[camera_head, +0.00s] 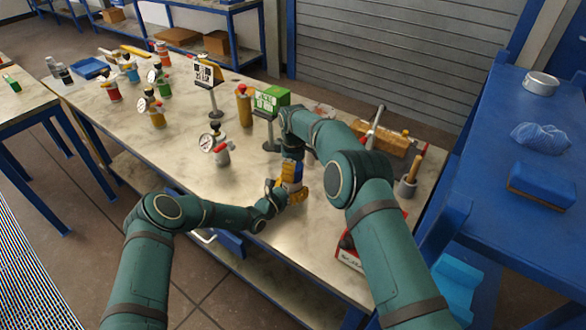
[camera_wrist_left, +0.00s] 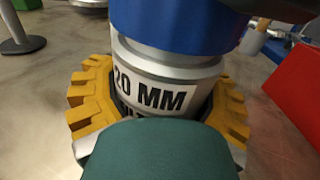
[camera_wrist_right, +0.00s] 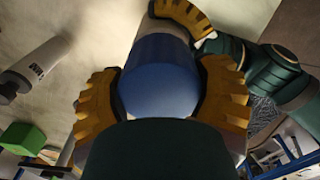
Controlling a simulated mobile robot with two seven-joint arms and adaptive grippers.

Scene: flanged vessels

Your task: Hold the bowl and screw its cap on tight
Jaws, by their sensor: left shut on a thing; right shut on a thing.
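The bowl (camera_wrist_left: 150,92) is a silver-grey cylinder with a white "20 MM" label, upright over the worktable. My left gripper (camera_wrist_left: 160,110) is shut around its body, with yellow fingers on both sides. The blue cap (camera_wrist_left: 178,30) sits on top of the bowl, in line with it; whether the thread is tight cannot be told. My right gripper (camera_wrist_right: 160,92) is shut around the blue cap (camera_wrist_right: 158,78) from above. In the head view both grippers meet at the worktable's middle, and my right arm hides part of the cap and bowl.
A pressure gauge fitting (camera_head: 210,143) stands left of my grippers on the worktable (camera_head: 180,178). A green box (camera_head: 270,100) is behind them. A red box (camera_head: 350,250) lies near the front right. Several coloured valves stand at the far left. The table front left is clear.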

